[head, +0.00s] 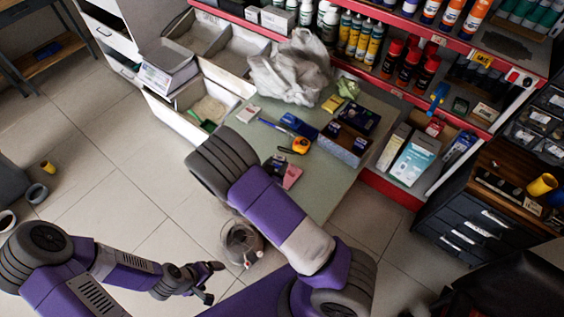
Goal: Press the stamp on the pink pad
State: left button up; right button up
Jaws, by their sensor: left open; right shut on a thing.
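The pink pad (293,177) lies on the grey-green tabletop (322,187), just right of my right arm. My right gripper (275,164) shows only as a small dark shape at the pad's left edge, mostly hidden behind my own arm. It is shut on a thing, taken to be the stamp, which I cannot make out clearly. I cannot tell whether it touches the pad. My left gripper (207,283) is open and empty, low over the floor and away from the table.
A blue pad (299,126), an orange tape measure (300,145) and a wooden box with dark blocks (343,150) lie near the pink pad. A plastic bag (290,72) lies at the back. Shelves of bottles stand behind. A clear round container (241,243) is below the table's front.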

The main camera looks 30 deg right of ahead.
jog(key=shift+m+g+h, duration=0.4)
jog(key=shift+m+g, duration=0.1)
jog(key=shift+g, duration=0.1)
jog(key=f+b, duration=0.1)
jog(key=f, duration=0.1)
jog(key=s+f+b, duration=0.1)
jog(key=f+b, duration=0.1)
jog(key=d+f+b, duration=0.1)
jog(key=b, duration=0.1)
jog(key=shift+s+f, duration=0.4)
jog(key=shift+f+b, duration=0.45)
jog(key=shift+f, duration=0.25)
dwell(1.2)
jog(key=shift+r, duration=0.15)
notch_tip(320, 180, up, 6)
jog(key=p, duration=0.5)
dwell(0.6)
